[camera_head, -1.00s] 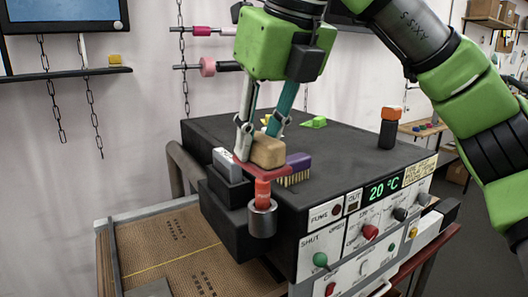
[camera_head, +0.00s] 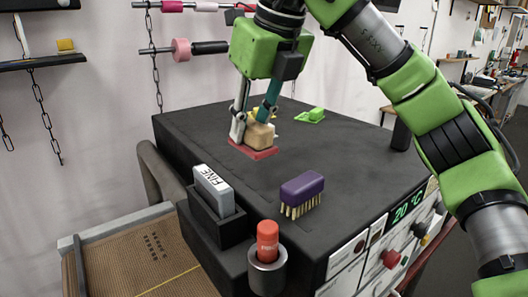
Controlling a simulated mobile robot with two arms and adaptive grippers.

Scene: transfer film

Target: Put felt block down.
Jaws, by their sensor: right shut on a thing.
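The felt block, a tan block on a flat red pad (camera_head: 258,142), is at the black top of the machine (camera_head: 330,165), towards its back left. My right gripper (camera_head: 252,118) comes down from above and is shut on it, one finger at each side. The red pad is level or nearly level with the black top. I cannot tell whether it touches the top or hovers just above. My left gripper is out of view.
A purple brush (camera_head: 302,188) stands in front of the block. A green piece (camera_head: 311,116) lies behind it to the right. A grey "FINE" block (camera_head: 214,187) sits in a black holder, and a red-orange stick (camera_head: 267,240) in a metal cup. Bare top surrounds the block.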

